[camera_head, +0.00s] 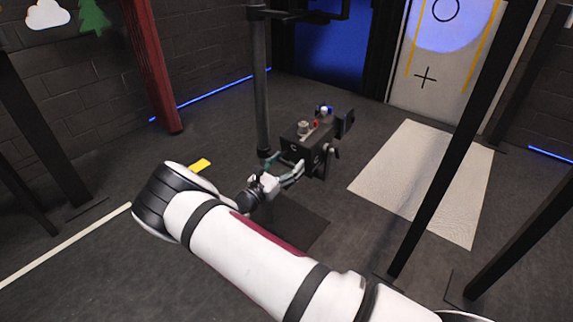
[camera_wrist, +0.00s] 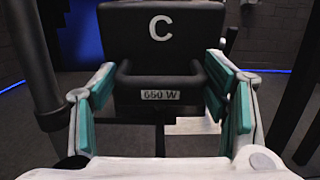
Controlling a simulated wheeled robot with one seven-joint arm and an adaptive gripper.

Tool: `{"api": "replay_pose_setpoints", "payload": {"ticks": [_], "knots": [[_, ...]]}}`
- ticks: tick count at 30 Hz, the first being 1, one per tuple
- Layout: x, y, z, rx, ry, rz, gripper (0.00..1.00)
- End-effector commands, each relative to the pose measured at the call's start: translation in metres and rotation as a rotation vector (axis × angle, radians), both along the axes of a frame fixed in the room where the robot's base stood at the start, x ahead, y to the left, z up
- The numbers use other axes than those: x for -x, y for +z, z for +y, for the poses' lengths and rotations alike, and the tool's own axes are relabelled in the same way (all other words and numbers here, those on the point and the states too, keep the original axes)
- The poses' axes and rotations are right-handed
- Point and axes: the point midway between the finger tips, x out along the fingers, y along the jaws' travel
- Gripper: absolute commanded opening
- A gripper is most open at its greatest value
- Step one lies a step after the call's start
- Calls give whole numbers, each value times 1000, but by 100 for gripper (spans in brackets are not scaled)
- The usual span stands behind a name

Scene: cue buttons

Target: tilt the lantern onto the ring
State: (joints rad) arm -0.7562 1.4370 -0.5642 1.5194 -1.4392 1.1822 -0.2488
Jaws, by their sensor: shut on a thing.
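The ring (camera_head: 446,9), a dark circle on the pale panel, is cut by the picture's top edge. A bluish light spot (camera_head: 450,36) covers the visible ring and extends below it.
A black cross (camera_head: 425,77) and yellow lines mark the panel below the ring. The lantern's pole (camera_head: 261,85) stands close left of my gripper. Dark posts (camera_head: 460,145) stand at right, and a pale mat (camera_head: 425,182) lies on the floor.

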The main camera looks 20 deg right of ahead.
Motion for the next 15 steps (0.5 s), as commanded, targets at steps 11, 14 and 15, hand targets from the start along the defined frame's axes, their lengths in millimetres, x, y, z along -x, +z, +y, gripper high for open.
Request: {"api": "replay_pose_setpoints", "payload": {"ticks": [11,14,15], "knots": [[1,-1,-1,0,-5,4,79],[2,-1,0,-1,-3,4,79],[4,-1,3,-1,-3,4,79]]}}
